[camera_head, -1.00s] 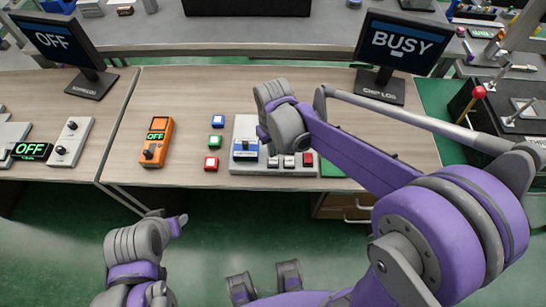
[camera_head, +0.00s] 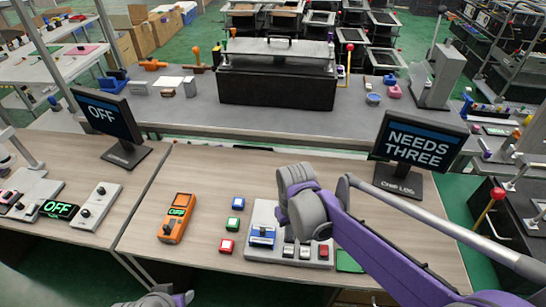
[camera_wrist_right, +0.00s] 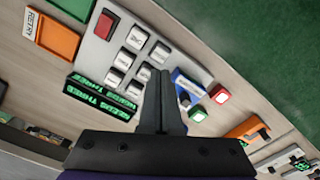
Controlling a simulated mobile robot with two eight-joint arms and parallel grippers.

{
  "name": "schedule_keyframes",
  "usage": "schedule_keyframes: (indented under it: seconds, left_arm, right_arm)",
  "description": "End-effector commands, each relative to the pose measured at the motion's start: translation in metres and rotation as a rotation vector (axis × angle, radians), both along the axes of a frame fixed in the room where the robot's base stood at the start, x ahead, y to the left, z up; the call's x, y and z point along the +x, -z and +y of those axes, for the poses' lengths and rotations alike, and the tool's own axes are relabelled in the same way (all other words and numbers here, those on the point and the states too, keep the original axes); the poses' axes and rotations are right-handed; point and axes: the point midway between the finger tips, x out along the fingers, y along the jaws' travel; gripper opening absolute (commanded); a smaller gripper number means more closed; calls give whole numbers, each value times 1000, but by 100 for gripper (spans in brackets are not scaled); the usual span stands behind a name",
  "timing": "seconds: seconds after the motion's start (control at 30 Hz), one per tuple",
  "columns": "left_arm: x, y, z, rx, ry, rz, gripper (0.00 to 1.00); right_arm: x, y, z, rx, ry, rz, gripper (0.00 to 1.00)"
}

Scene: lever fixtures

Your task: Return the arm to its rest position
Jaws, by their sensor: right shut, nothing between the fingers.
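My right arm comes in from the right in the head view, and its gripper (camera_head: 303,205) is over the grey button panel (camera_head: 256,215), hiding part of it. In the right wrist view the gripper (camera_wrist_right: 160,76) is shut with its fingers together and nothing between them. The panel (camera_wrist_right: 112,20) shows there with several white keys, a red key (camera_wrist_right: 107,24) and green-lit displays (camera_wrist_right: 100,95). Whether the fingers touch the panel is unclear. My left gripper (camera_head: 168,299) shows only partly at the bottom edge of the head view; its jaws cannot be made out.
Blue, green and red buttons (camera_head: 227,246) stand left of the panel. An orange handheld device (camera_head: 176,218) lies further left. A monitor (camera_head: 421,143) reads "NEEDS THREE"; another (camera_head: 106,116) reads "OFF". A grey bench (camera_head: 200,110) with a black box (camera_head: 277,85) stands behind.

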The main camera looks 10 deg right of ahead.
Motion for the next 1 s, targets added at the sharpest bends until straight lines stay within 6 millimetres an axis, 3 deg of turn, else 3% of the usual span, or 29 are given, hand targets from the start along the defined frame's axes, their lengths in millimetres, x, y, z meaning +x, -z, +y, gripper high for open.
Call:
schedule_keyframes:
  seconds: [0.27,0.5,0.7,1.0]
  left_arm:
    - [0,0,0,0,0,0,50]
    - [0,0,0,0,0,0,50]
    - [0,0,0,0,0,0,50]
    - [0,0,0,0,0,0,50]
  right_arm:
    - [-14,-9,-9,6,22,-40,0]
    - [-69,-29,-38,30,114,-214,0]
    - [-113,-28,-56,46,189,-365,0]
    - [-139,-19,-66,57,239,-470,0]
